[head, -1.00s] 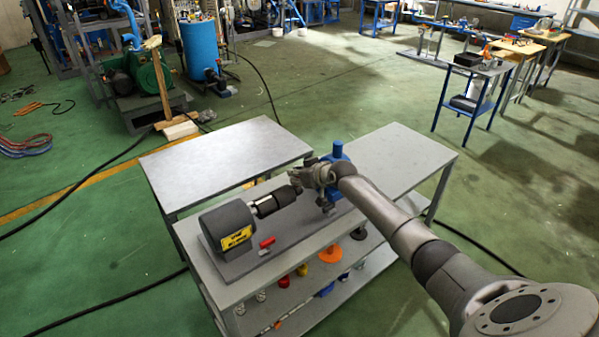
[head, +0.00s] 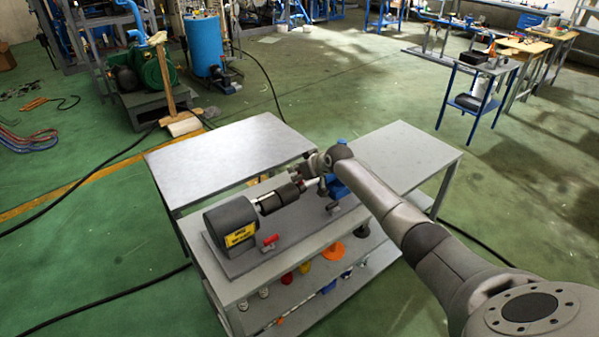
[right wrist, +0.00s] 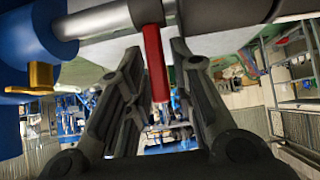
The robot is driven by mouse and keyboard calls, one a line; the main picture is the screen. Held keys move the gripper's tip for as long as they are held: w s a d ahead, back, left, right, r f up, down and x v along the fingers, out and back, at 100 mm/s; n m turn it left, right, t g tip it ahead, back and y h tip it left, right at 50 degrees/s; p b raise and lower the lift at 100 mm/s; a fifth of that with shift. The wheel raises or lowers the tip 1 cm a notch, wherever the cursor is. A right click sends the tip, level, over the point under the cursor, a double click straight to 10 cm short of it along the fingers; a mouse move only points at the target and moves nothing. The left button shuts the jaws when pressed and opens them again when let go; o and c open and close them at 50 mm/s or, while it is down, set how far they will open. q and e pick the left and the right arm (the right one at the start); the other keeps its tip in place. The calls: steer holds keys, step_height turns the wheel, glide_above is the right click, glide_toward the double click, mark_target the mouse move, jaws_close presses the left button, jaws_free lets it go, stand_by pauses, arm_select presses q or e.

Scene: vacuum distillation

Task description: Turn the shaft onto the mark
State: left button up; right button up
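A grey motor (head: 231,222) with a yellow label sits on a grey base plate. A dark coupling (head: 278,199) runs from it toward the blue pump (head: 341,187). My right gripper (head: 306,173) is at the shaft between coupling and pump. In the right wrist view, a red bar (right wrist: 155,62) sticks out from the silver shaft (right wrist: 150,11) between the fingers of my right gripper (right wrist: 156,55). The fingers stand apart with gaps on both sides of the bar. The mark cannot be made out. My left gripper is not in view.
A red-handled piece (head: 270,240) lies on the plate beside the motor. The bench's lower shelf (head: 312,304) holds several small coloured parts. A bare grey table (head: 225,158) stands behind it. Bare bench top (head: 405,155) lies right of the pump. Black cables cross the floor.

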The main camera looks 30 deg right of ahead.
steer(key=shift+o, duration=0.4)
steer(key=v, duration=1.2)
steer(key=shift+f, duration=0.1)
stand_by(0.5)
